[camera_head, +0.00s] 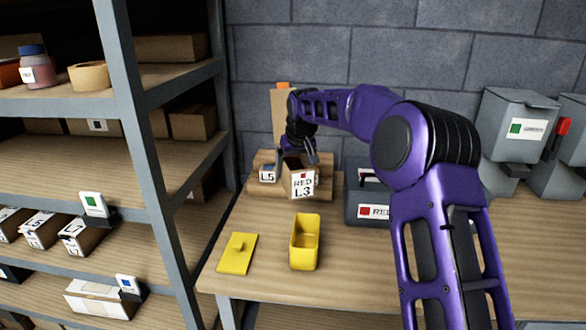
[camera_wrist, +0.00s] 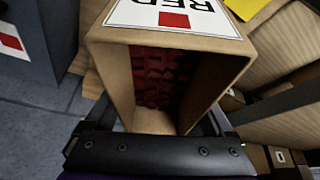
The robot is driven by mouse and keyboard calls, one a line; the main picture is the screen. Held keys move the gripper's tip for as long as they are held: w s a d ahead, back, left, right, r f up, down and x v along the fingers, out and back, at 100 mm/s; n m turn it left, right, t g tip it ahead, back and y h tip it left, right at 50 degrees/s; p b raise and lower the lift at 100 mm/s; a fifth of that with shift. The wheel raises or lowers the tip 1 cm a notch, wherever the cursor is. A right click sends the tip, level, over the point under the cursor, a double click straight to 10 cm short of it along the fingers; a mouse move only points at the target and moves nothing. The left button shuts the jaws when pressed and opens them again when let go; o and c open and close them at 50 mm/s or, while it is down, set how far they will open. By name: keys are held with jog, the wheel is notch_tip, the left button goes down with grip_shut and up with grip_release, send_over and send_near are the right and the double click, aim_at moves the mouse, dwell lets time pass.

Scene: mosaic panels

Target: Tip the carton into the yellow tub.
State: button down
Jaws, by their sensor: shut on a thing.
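The carton (camera_head: 301,180) is a brown open-topped box with a white label reading RED L3. My gripper (camera_head: 301,155) is shut on it at the back of the table. In the wrist view the carton (camera_wrist: 120,65) sits between the fingers of my gripper (camera_wrist: 155,125), and red pieces (camera_wrist: 155,78) show inside its open mouth. The yellow tub (camera_head: 294,255) stands open on the table, in front of the carton and apart from it. Its inside looks empty. A yellow lid (camera_head: 238,254) with a knob lies to the tub's left.
A small box marked L5 (camera_head: 268,174) stands on a wooden step (camera_head: 258,191) left of the carton. A grey bin with a red label (camera_head: 362,208) stands right of it. Shelving (camera_head: 140,120) rises at the left. Grey lidded bins (camera_head: 514,130) are at the right.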

aim_at(303, 176)
jog(key=shift+s+f+t, duration=0.1)
jog(key=shift+t, duration=0.4)
jog(key=f+t+y, duration=0.1)
jog(key=t, duration=0.2)
jog(key=shift+f+y, duration=0.15)
jog(key=shift+y, duration=0.25)
jog(key=shift+s+d+t+y, duration=0.1)
jog(key=shift+s+t+y, duration=0.15)
jog(key=shift+t, duration=0.45)
jog(key=shift+s+t+y, duration=0.15)
jog(key=shift+t+y, duration=0.1)
jog(key=shift+t, duration=0.45)
jog(key=shift+s+d+t+b, duration=0.15)
jog(key=shift+t+b, duration=0.35)
jog(key=shift+b, duration=0.35)
jog(key=shift+s+t+y+b, duration=0.1)
jog(key=shift+t+y+b, duration=0.2)
jog(key=shift+b, duration=0.4)
jog(key=shift+s+d+r+t+y+b, duration=0.3)
jog(key=shift+s+r+t+b, duration=0.4)
jog(key=shift+b, duration=1.4)
jog(key=shift+s+d+r+t+y+b, duration=0.25)
jog(key=shift+t+b, duration=0.65)
jog(key=shift+b, duration=1.2)
